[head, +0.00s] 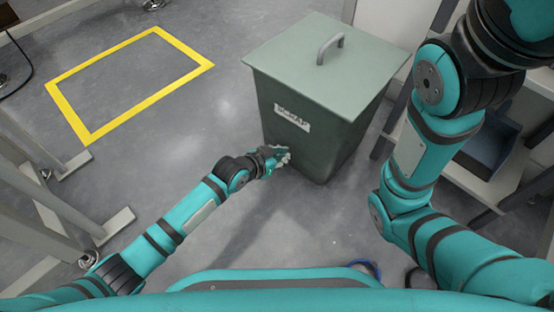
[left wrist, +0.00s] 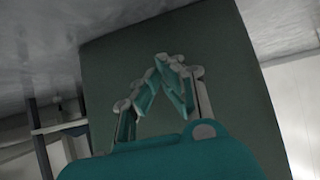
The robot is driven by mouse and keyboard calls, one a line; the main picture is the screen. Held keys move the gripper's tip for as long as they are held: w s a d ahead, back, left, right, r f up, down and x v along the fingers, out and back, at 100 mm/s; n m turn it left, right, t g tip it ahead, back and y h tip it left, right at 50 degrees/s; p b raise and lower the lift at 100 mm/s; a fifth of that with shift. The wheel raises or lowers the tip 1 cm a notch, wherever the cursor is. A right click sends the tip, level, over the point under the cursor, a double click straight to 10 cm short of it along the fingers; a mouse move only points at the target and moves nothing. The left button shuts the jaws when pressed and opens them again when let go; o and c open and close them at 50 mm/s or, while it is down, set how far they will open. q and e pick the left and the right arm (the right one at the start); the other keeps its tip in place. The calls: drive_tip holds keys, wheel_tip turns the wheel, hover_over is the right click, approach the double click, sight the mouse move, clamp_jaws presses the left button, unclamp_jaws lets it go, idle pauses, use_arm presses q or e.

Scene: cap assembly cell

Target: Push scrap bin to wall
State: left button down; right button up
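The scrap bin (head: 312,100) is a tall dark green box with a pale green lid, a grey handle and a "SCRAP" label on its front. It stands upright on the grey floor at centre right in the head view. My left gripper (head: 284,156) is at the lower part of its front face, touching or very close to it. In the left wrist view the bin's green side (left wrist: 225,75) fills the middle behind my left gripper (left wrist: 158,66), whose fingertips meet with nothing between them. My right arm rises at the right and its gripper is outside the view.
A yellow floor rectangle (head: 130,82) lies empty at the upper left. Metal frame legs (head: 75,225) stand at the left. A shelf unit (head: 487,183) with a dark blue tray (head: 485,150) stands right of the bin. A pale panel (head: 384,22) is behind the bin.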

sight(290, 148)
use_arm(q)
drive_tip(key=shift+w+d+r+b, duration=0.1)
drive_tip(key=shift+w+d+b, duration=0.3)
drive_tip(key=shift+w+d, duration=0.85)
drive_tip(key=shift+w+d+b, duration=1)
drive_tip(key=shift+w+d, duration=0.5)
drive_tip(key=shift+w, duration=0.1)
drive_tip(key=shift+w+d, duration=0.75)
drive_tip(key=shift+w+d+b, duration=0.1)
drive_tip(key=shift+w+b, duration=0.05)
drive_tip(key=shift+b, duration=0.15)
